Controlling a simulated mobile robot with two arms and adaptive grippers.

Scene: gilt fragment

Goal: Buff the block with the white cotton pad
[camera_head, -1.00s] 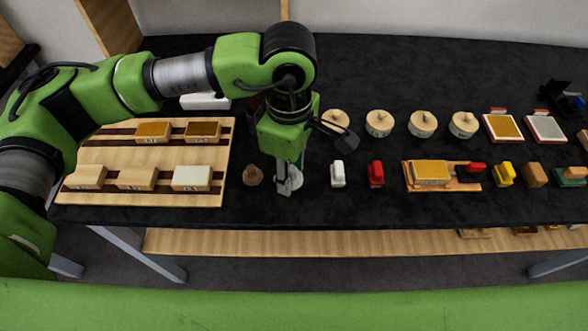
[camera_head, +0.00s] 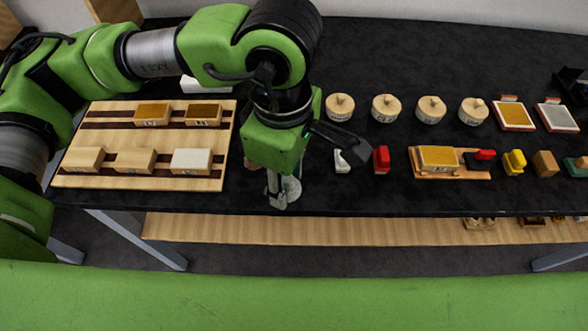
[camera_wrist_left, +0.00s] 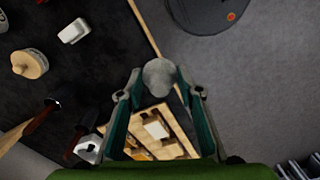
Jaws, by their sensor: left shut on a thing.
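My left gripper (camera_head: 281,199) is shut on the white cotton pad (camera_head: 292,187) near the front edge of the table, right of the wooden board. In the left wrist view the pad is a pale rounded lump (camera_wrist_left: 159,74) between the fingertips; the gripper partly hides it in the head view. A block with an ochre top (camera_head: 438,156) sits in a wooden holder with a red-and-black part, well to the right of the gripper and apart from it. My right gripper is not in view.
The wooden board (camera_head: 226,145) at left bears several blocks. A white tool (camera_head: 342,161) and a red tool (camera_head: 381,160) stand between gripper and holder. Several round lidded wooden pots (camera_head: 386,108) and framed pads (camera_head: 513,116) stand behind. Bare black table lies along the front.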

